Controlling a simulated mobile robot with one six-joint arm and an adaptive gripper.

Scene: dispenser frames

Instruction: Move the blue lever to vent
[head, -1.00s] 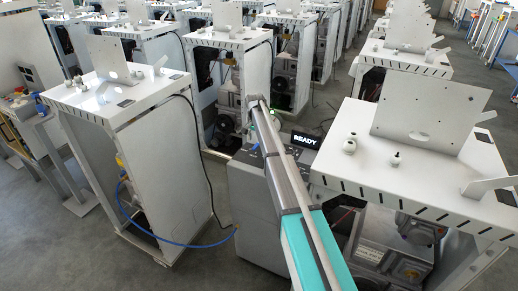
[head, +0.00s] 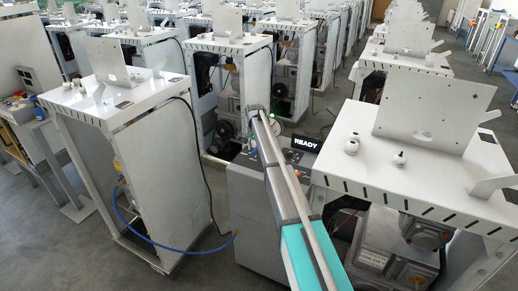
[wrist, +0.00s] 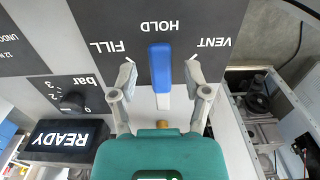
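The blue lever (wrist: 160,65) is in the wrist view, on a dark grey panel (wrist: 215,15) whose lettering appears upside down. It points at the HOLD mark, between FILL on the left and VENT on the right. A pale stem shows below its blue part. My gripper (wrist: 160,74) is open, with one finger on each side of the lever. Gaps show between the lever and both fingers. Nothing is held. In the head view my arm reaches the grey machine, and the fingers and lever cannot be made out clearly.
A lit READY display (wrist: 68,140) and a bar knob (wrist: 72,102) are left of my gripper in the wrist view. In the head view, white frames stand close on the left (head: 165,190) and right (head: 345,185). A blue hose (head: 185,247) hangs at the left.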

